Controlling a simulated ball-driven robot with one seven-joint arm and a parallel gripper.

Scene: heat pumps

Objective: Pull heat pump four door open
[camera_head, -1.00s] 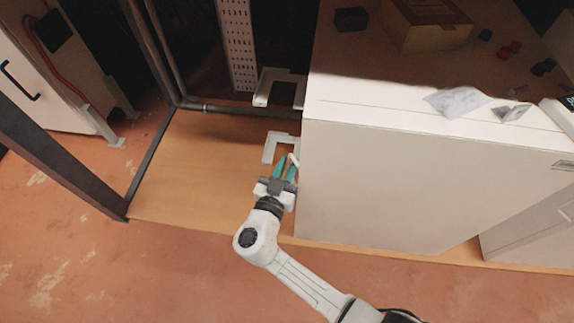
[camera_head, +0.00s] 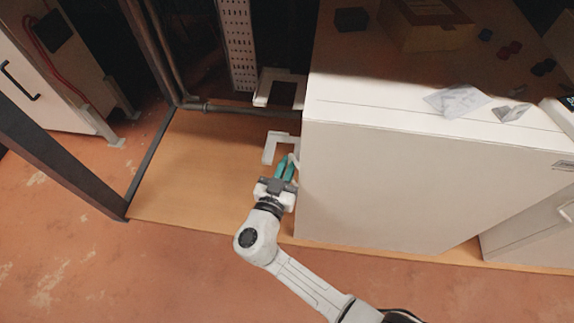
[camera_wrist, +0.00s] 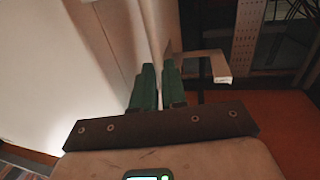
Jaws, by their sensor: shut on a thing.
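A large white cabinet (camera_head: 400,185), which looks like the heat pump, stands right of my gripper in the head view. Its white panel (camera_wrist: 80,50) also fills the left of the wrist view, with a vertical edge in the middle. My gripper (camera_head: 287,167) is at the cabinet's left edge. In the wrist view its green fingers (camera_wrist: 158,84) are nearly together, shut on a thin white part at that edge. I cannot tell clearly whether this is the door's rim or a handle, because the fingers cover it. No number shows, and no clear door gap is visible.
A pale U-shaped bracket (camera_head: 270,150) lies just beyond my gripper, with a second one (camera_head: 265,88) farther back. A dark metal frame (camera_head: 60,150) stands left. Wooden board (camera_head: 190,170) left of the gripper is clear. Another white cabinet (camera_head: 535,235) stands at the right.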

